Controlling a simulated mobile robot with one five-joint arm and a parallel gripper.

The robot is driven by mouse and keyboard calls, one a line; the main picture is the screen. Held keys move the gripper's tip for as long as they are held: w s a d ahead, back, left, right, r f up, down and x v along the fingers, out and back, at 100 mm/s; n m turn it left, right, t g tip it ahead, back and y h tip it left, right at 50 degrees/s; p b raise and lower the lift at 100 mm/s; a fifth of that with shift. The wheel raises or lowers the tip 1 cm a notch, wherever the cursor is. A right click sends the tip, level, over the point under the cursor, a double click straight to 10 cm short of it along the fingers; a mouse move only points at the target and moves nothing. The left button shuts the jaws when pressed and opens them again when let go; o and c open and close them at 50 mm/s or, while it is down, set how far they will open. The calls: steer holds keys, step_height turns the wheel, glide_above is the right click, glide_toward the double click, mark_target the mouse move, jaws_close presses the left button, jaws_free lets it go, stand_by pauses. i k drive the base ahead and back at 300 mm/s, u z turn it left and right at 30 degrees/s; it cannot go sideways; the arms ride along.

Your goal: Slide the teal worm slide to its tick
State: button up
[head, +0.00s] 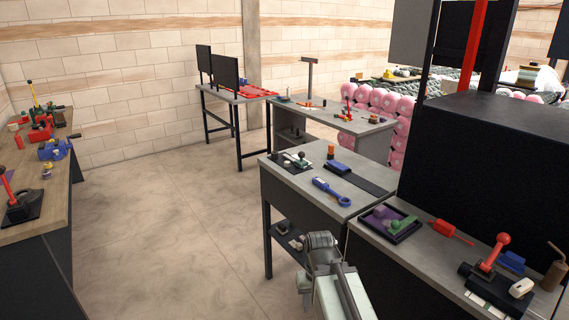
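I cannot clearly make out a teal worm slide or its tick in the head view. A small fixture (296,159) with a dark round knob and a pale greenish part sits on a dark plate at the left of the middle grey bench (345,205). It is too small to tell whether this is the slide. My own pale arm links rise at the bottom centre, in front of the benches. No gripper fingers can be made out.
A dark tray (376,237) and a red-knobbed lever (494,251) are on the near right bench. A wooden bench (28,225) stands left. Open floor (165,225) lies between.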

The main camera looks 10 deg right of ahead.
mark_target(301, 162)
steer(key=k, duration=0.85)
steer(key=z, duration=0.15)
steer(key=i, duration=1.1)
steer(key=u, duration=0.95)
steer(key=i, duration=1.35)
steer(key=u, duration=0.75)
steer(key=i, duration=0.6)
steer(key=z, duration=0.1)
